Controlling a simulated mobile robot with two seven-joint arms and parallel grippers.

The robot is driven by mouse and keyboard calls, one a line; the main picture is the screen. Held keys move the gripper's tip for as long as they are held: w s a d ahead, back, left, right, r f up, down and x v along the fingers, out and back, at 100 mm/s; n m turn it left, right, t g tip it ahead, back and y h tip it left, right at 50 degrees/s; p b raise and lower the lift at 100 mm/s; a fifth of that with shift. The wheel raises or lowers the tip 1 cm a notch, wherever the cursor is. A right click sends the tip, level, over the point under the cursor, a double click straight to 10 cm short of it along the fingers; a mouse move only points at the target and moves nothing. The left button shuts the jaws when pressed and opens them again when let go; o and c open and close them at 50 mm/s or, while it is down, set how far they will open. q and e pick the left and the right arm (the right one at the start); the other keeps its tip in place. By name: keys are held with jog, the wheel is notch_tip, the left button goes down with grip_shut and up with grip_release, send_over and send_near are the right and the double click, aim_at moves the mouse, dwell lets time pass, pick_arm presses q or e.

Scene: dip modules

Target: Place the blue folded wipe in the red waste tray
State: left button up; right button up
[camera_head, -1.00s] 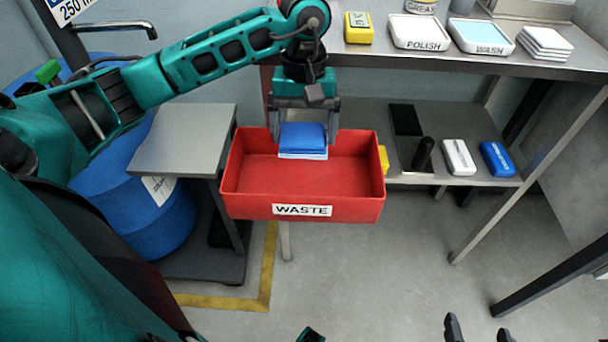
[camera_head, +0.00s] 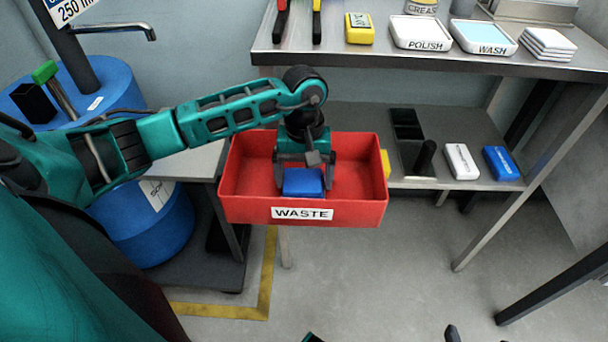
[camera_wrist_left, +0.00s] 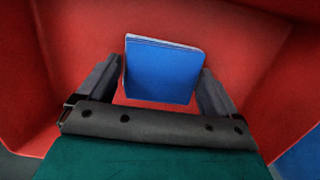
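The red waste tray (camera_head: 250,211), labelled WASTE, is in the middle of the head view and fills the background of the left wrist view (camera_wrist_left: 240,45). My left gripper (camera_head: 304,185) reaches down into it. Its fingers are on both sides of the blue folded wipe (camera_head: 303,182) and appear shut on it. In the left wrist view the wipe (camera_wrist_left: 163,72) lies between the two fingertips, slightly tilted, with a pale layered edge. Whether it touches the tray floor is hard to see. A dark tip of my right gripper (camera_head: 452,333) barely shows at the bottom edge.
A grey side table (camera_head: 190,160) and blue drums (camera_head: 150,225) stand left of the tray. A shelf behind holds a black caddy (camera_head: 410,145), a white block (camera_head: 461,161) and a blue block (camera_head: 502,162). The POLISH (camera_head: 418,33) and WASH (camera_head: 484,38) trays are on the upper shelf.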

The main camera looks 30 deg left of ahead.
aim_at(304, 175)
pick_arm(q)
jog(key=shift+o, duration=0.6)
jog(key=shift+w+r, duration=0.1)
jog(key=shift+r, duration=0.4)
notch_tip(304, 175, up, 11)
jog(key=w+p, duration=0.1)
jog(key=p, duration=0.1)
jog(key=shift+a, duration=0.4)
